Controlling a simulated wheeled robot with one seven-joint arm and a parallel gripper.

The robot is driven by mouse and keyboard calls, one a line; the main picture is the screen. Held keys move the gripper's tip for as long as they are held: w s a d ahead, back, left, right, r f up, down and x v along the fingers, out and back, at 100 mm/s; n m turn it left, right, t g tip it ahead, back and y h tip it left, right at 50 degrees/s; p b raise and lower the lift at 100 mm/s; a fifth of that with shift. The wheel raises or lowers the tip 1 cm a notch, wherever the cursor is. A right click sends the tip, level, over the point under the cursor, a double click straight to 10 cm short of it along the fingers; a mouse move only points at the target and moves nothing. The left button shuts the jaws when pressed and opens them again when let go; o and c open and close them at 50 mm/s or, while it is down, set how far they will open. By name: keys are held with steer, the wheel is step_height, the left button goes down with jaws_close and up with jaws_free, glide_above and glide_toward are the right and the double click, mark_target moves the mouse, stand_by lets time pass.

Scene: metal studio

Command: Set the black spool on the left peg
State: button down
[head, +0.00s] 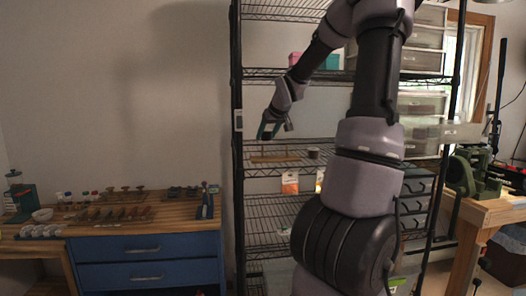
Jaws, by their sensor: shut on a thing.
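My gripper (264,134) hangs at the end of my arm in front of the middle shelf, just above the left part of a wooden board (282,158). It is shut on a small dark thing, which I take to be the black spool; its outline is hard to make out between the fingers. A thin upright peg (262,148) shows on the left of the board, below my gripper. The picture is too small to tell whether the held thing touches the peg.
A short dark cylinder (313,153) stands on the shelf at the board's right. The wire rack's black post (238,180) rises left of my gripper. Pink (294,58) and teal (332,61) boxes sit one shelf higher. A workbench with blue drawers (145,248) stands left.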

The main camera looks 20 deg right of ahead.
glide_above(263, 158)
steer(key=shift+w, duration=0.3)
steer(key=f, duration=0.2)
steer(key=shift+s+f, duration=0.2)
steer(key=shift+f, duration=2.35)
steer(key=shift+f, duration=0.15)
steer(key=shift+c, duration=0.8)
jaws_free()
